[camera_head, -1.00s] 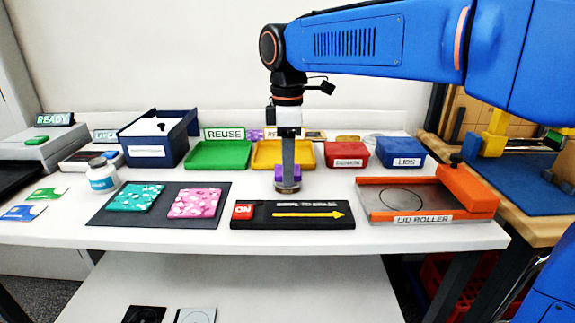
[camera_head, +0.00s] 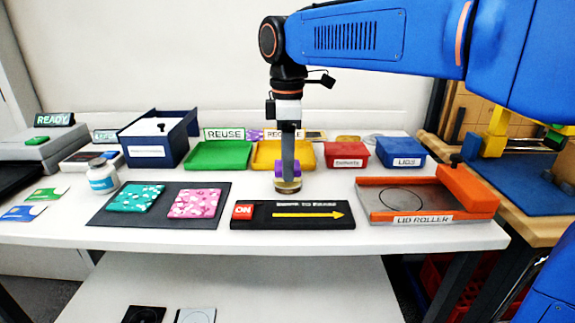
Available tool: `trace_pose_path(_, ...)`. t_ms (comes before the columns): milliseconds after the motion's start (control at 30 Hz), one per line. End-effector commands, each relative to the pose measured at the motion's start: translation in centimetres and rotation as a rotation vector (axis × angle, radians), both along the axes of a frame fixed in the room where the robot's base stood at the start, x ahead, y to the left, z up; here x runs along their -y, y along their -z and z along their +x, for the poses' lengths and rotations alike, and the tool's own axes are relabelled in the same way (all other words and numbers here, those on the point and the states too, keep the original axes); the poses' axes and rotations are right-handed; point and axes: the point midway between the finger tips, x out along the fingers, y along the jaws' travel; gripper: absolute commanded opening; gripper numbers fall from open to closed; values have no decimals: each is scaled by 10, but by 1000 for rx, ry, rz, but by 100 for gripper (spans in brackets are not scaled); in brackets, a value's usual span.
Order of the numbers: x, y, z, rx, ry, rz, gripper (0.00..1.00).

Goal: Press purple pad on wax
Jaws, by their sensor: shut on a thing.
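My gripper (camera_head: 289,168) points straight down over the middle of the table. It is shut on a small purple pad (camera_head: 281,168), partly hidden by the fingers. Directly beneath is a small round, shallow tin (camera_head: 289,187) with a pale yellowish top, which looks like the wax. The pad is over this tin, and whether it touches the surface is too small to tell. The tin stands just behind the black board.
The black board (camera_head: 330,222) with a yellow arrow lies in front. A dark mat (camera_head: 158,214) with two patterned pads is left, the lid roller (camera_head: 480,201) right. Green (camera_head: 192,164), yellow, red and blue containers stand behind. Bare white table shows around the tin.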

Motion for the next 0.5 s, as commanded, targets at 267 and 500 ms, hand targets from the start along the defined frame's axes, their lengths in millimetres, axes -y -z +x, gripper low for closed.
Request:
trace_pose_path(267, 0, -18, 0, 1, 0, 1, 28)
trace_pose_path(500, 0, -34, 0, 1, 0, 1, 28)
